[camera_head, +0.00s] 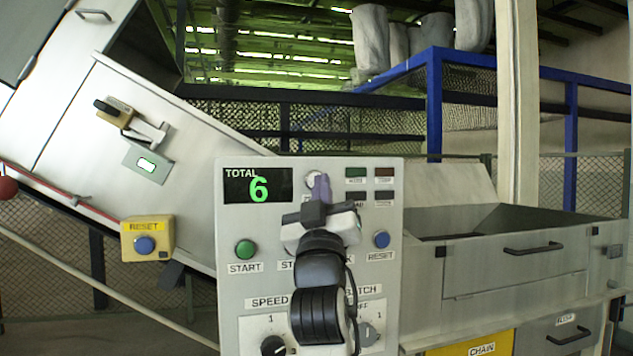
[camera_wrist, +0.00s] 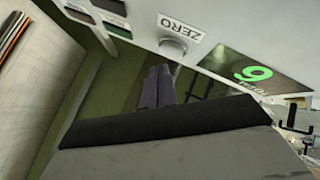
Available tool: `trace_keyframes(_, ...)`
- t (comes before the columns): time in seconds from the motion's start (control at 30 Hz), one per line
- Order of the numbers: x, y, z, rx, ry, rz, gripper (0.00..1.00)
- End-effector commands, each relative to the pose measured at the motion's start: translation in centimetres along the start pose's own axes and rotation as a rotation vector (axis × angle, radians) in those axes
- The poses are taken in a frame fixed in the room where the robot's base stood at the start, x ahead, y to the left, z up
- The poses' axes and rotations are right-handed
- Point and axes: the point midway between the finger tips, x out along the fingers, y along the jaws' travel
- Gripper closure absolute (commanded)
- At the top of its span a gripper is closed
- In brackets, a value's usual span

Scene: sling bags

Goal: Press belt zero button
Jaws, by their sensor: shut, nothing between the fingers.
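The grey control panel (camera_head: 232,222) stands upright in the middle of the head view. The zero button (camera_wrist: 173,47) is a round grey knob beside a white ZERO label (camera_wrist: 180,27) in the wrist view. My gripper (camera_head: 321,180) is shut and empty in front of the upper panel. In the wrist view its purple fingertips (camera_wrist: 158,74) are just short of the button, with a small visible gap. The display (camera_head: 258,186) reads TOTAL 6.
A green start button (camera_head: 246,249) and a blue reset button (camera_head: 382,240) flank my arm on the panel. A yellow reset box (camera_head: 147,239) is on the sloped machine at left. A metal bin (camera_head: 510,255) stands at right.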

Motion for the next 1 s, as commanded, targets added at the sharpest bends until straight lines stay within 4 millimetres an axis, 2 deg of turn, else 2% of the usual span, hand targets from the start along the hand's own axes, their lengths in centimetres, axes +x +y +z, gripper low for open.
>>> trace_keyframes(1.0, 0.6, -0.41, 0.45, 0.0, 0.0, 0.0, 1.0)
